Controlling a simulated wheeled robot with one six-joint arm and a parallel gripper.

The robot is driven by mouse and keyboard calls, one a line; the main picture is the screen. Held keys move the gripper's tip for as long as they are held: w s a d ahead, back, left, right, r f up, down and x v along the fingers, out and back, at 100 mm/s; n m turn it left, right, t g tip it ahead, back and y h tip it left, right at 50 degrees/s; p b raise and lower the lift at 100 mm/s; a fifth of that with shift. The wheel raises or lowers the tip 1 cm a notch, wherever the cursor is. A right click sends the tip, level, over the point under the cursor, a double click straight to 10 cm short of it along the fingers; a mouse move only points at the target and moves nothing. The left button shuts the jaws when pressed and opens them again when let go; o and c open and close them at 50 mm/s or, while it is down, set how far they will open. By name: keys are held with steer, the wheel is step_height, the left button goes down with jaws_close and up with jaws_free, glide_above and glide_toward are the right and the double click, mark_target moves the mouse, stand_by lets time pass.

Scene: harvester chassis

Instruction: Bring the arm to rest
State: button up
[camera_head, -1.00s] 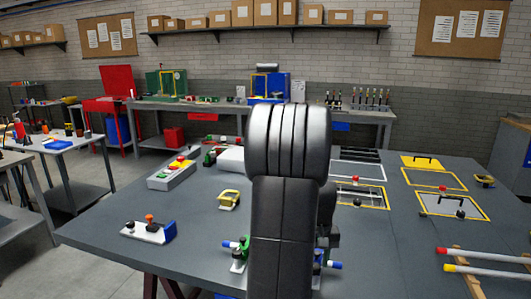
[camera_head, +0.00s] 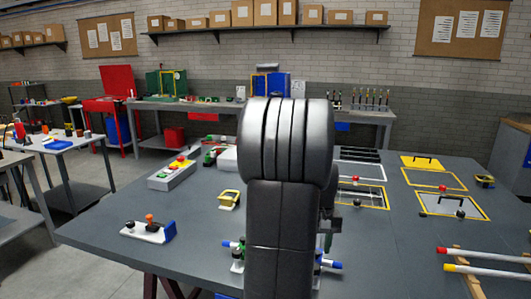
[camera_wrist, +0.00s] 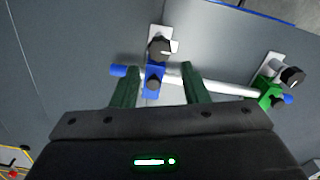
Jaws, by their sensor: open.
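My arm (camera_head: 283,200) stands in the middle of the head view and hides part of the grey table (camera_head: 100,232) behind it. My gripper (camera_wrist: 158,85) shows in the wrist view with its two green fingers apart. It points at a white rod (camera_wrist: 225,82) with blue ends. The rod lies in a blue clamp (camera_wrist: 154,76) and a green clamp (camera_wrist: 272,93). The blue clamp appears between the fingertips in the picture; I cannot tell how far off it is. In the head view the rod's blue end (camera_head: 329,264) shows beside my arm.
On the table are a white and blue fixture (camera_head: 150,230), a yellow clamp (camera_head: 229,199), a button box (camera_head: 172,173) and yellow-framed plates (camera_head: 455,206). Red- and yellow-tipped rods (camera_head: 485,256) lie on a wooden rack at the right. The left part of the tabletop has free room.

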step_height(320, 180, down, 7)
steer(key=shift+r, duration=0.15)
steer(key=shift+r+m, duration=0.1)
steer(key=shift+m, duration=0.4)
steer(key=m, duration=0.8)
steer(key=shift+d, duration=0.1)
steer(key=m, duration=0.4)
steer(key=shift+m, duration=0.4)
steer(key=shift+s+m, duration=0.1)
steer(key=shift+m, duration=2.1)
